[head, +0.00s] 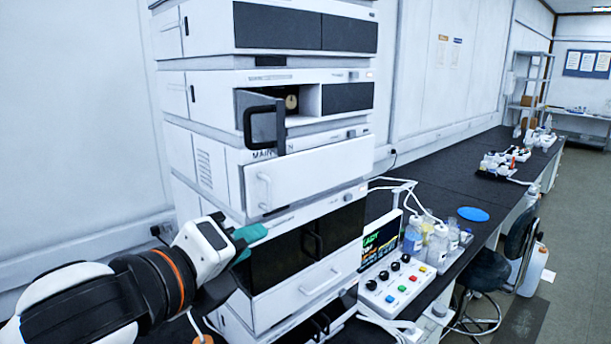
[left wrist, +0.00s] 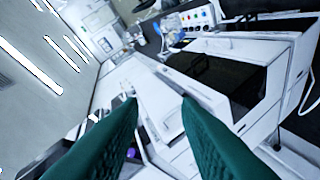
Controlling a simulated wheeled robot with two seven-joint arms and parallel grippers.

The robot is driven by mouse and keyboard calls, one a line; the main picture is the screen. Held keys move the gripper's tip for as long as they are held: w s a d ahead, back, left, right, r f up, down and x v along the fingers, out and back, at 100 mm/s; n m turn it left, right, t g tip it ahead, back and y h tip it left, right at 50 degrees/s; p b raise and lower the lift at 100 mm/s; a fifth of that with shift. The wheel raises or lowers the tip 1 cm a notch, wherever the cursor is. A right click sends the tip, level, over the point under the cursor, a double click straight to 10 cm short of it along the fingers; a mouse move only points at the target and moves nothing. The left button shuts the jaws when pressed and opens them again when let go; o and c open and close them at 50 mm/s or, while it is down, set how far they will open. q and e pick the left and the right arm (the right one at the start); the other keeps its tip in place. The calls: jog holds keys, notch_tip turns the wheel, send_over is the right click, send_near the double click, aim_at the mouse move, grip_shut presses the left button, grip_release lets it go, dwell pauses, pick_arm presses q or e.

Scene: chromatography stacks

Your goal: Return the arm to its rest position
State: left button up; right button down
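My left gripper (head: 250,243) is at the left of the head view, in front of the stack's lower left part. Its green fingers point toward the stack. In the left wrist view the two fingers (left wrist: 159,100) stand apart with nothing between them, so it is open. The chromatography stack (head: 190,150) of white modules with dark panels fills the middle of the head view. A dark door (head: 263,122) with a black handle stands open on one module. Below it, a white drawer front (head: 312,178) sticks out. My right gripper does not show.
Right of the stack, a control box (head: 403,287) with knobs and coloured buttons stands on the black bench (head: 440,187), beside bottles (head: 437,245) and a small screen (head: 381,240). A blue disc (head: 473,214) lies farther back. A stool (head: 490,270) stands beside the bench.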

pick_arm(q)
jog(key=s+a+f+n+g+y, duration=0.1)
jog(key=a+f+n+g+y, duration=0.1)
jog(key=f+n, duration=0.8)
jog(key=s+a+f+n+g+y, duration=0.15)
jog(key=f+n, duration=0.45)
jog(key=f, duration=0.8)
jog(key=s+a+f+n+g+y, duration=0.1)
jog(key=s+a+f+n+g, duration=0.25)
jog(key=s+f+n, duration=0.4)
jog(key=s+a+f+n+g+y, duration=0.25)
jog(key=s+a+f+n, duration=0.25)
jog(key=s+f, duration=0.5)
notch_tip(320, 180, down, 30)
jog(key=s+g+b, duration=0.1)
jog(key=g+b, duration=0.1)
jog(key=s+a+f+g+b, duration=0.1)
jog(key=s+a+f, duration=0.2)
jog(key=s+f, duration=1.3)
jog(key=shift+s+f+m, duration=0.2)
jog(key=shift+f+m, duration=0.15)
jog(key=shift+f, duration=0.2)
jog(key=shift+a, duration=0.1)
